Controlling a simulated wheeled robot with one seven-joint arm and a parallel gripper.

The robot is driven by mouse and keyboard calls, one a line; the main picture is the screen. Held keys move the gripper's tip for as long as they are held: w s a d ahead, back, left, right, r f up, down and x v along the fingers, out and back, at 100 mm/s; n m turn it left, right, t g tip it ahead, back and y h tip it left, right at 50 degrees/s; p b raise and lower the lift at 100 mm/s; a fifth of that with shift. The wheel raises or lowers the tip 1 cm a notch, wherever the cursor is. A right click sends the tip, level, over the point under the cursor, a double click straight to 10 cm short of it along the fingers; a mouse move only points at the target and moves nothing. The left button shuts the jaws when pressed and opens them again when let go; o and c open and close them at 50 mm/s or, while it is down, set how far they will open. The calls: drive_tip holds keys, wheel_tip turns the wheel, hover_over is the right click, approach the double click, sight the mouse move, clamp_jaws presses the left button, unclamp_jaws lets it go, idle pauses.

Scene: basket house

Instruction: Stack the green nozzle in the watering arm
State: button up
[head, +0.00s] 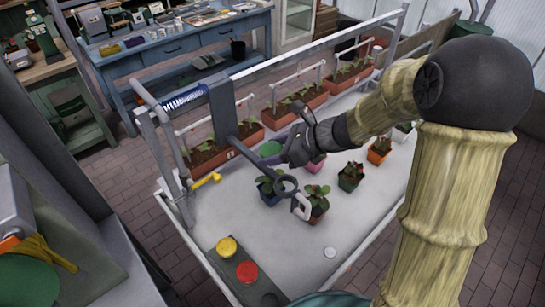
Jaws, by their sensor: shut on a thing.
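The green nozzle (270,148) is a small round green piece at the left tip of my gripper (284,153). My gripper is shut on it and holds it above the white bench; the fingers partly hide it. The watering arm (248,148) is a dark grey bar that slopes down from a grey upright plate (222,112) and ends in a dark open ring (286,186). The nozzle is apart from the ring, above and a little to its left in the picture. A pale loop (301,207) hangs at the ring's lower right.
Potted plants stand on the bench (235,215) under and right of the ring, including a blue pot (269,191) and an orange pot (378,151). Planter boxes (295,104) line the back. A panel with yellow and red buttons (246,272) is in front. A yellow handle (206,182) sits left.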

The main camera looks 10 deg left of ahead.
drive_tip(key=shift+s, duration=0.1)
drive_tip(key=shift+f, duration=1.85)
drive_tip(key=shift+f, duration=0.15)
drive_tip(key=o, duration=1.1)
drive_tip(key=shift+c, duration=0.2)
